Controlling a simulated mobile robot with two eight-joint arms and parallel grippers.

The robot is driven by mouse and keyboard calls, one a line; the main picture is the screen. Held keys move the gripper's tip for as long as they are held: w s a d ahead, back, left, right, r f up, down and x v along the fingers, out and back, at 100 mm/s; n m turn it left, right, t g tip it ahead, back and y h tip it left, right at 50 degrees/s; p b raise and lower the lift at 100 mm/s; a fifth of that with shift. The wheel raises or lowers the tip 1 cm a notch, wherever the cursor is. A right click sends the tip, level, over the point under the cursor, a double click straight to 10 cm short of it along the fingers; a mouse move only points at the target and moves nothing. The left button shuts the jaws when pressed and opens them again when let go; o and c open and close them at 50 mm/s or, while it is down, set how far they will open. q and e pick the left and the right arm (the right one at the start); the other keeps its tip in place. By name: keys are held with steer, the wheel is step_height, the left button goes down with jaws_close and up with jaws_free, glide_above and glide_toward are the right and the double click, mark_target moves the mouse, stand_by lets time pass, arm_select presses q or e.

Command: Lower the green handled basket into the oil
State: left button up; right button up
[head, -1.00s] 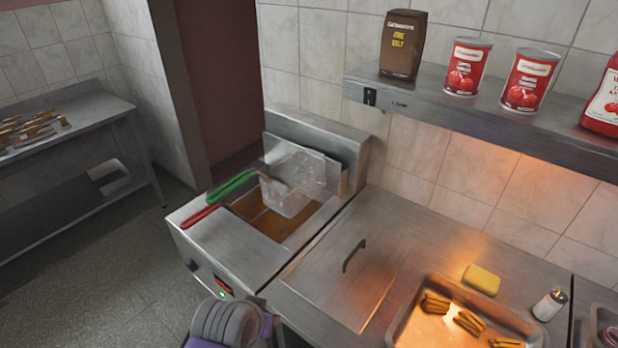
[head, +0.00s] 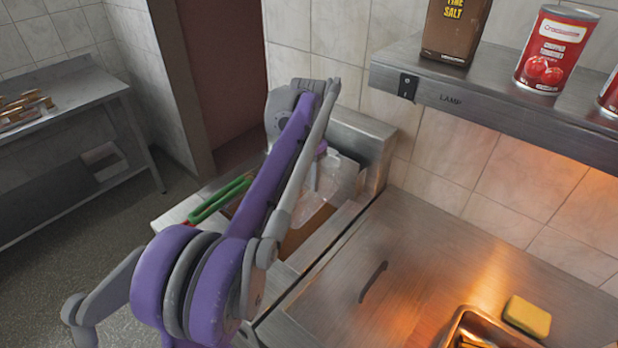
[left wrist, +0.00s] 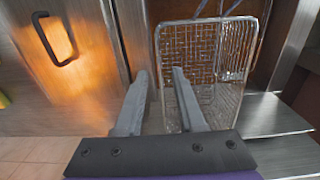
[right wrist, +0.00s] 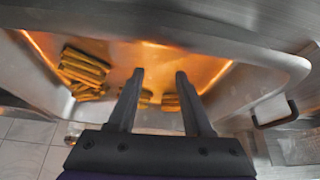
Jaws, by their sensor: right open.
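The green handle (head: 225,197) sticks out to the left of the fryer (head: 345,217). Its wire basket (head: 345,172) stands at the back of the fryer, partly hidden by my left arm. Brown oil (head: 298,237) shows below it. In the left wrist view the wire basket (left wrist: 207,50) is just beyond my left gripper (left wrist: 160,74). That gripper is open, with one fingertip overlapping the basket's edge; I cannot tell whether they touch. The red handle is mostly hidden beside the green one. My right gripper (right wrist: 160,74) is open and empty above the tray of fries (right wrist: 208,74).
A metal lid with a dark handle (head: 373,282) lies right of the fryer. A yellow sponge (head: 527,316) sits by the fries tray. A shelf (head: 455,98) with a salt box (head: 455,30) and red cans (head: 553,50) overhangs the counter. A side table (head: 60,110) stands left.

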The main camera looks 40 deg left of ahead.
mark_target(309, 205)
arm_select(q)
step_height(309, 205, down, 10)
steer(key=shift+r, duration=0.1)
stand_by(0.4)
jaws_close()
stand_by(1.2)
jaws_free()
step_height(309, 205, up, 11)
steer(key=shift+f, duration=0.1)
stand_by(0.5)
